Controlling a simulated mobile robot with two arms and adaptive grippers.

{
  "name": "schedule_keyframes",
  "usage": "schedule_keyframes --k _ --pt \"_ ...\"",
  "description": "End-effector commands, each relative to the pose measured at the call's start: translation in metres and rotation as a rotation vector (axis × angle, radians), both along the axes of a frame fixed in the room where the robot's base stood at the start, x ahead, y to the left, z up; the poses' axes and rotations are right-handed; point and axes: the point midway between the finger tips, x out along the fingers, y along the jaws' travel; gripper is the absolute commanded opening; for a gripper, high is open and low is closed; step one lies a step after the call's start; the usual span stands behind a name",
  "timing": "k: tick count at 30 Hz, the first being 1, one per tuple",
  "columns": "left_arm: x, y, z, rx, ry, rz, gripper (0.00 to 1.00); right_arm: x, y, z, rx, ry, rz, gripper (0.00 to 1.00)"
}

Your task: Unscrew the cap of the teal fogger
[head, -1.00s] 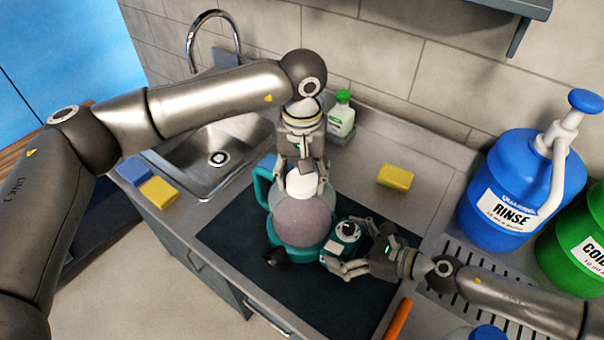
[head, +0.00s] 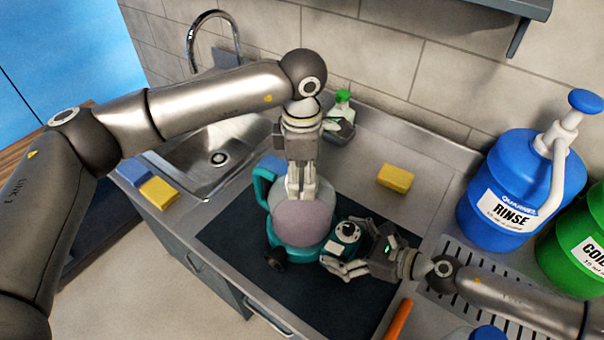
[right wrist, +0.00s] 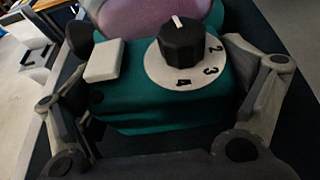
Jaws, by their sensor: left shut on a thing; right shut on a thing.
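The teal fogger (head: 265,190) stands upright on a dark mat, with a clear tank (head: 303,220) showing a pinkish fill. My left gripper (head: 302,192) points down at the top of the tank and is shut on the cap, which its fingers now mostly hide. My right gripper (head: 342,258) is shut on the fogger's teal motor housing (head: 345,236) from the right. In the right wrist view the housing (right wrist: 150,112) sits between both fingers, with a black dial (right wrist: 188,47) and a white switch on top.
A dark mat (head: 225,238) lies under the fogger. A sink (head: 222,165) is behind left, with blue and yellow sponges (head: 158,192) beside it. Another yellow sponge (head: 395,178), a green-capped bottle (head: 342,108) and a blue rinse jug (head: 512,190) stand behind and right.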

Motion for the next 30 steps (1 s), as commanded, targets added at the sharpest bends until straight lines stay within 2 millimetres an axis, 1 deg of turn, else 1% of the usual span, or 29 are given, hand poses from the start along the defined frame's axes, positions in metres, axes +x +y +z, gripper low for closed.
schedule_keyframes --k 3,30 --pt "0.0003 0.0006 0.0001 0.002 0.0 0.2 0.27 0.0015 -0.001 0.0009 0.0 -0.003 -0.003 0.26" --pt "0.0004 0.0002 0.001 0.001 0.001 1.727 0.27 0.0015 -0.001 0.001 0.0 -0.003 -0.003 0.26"
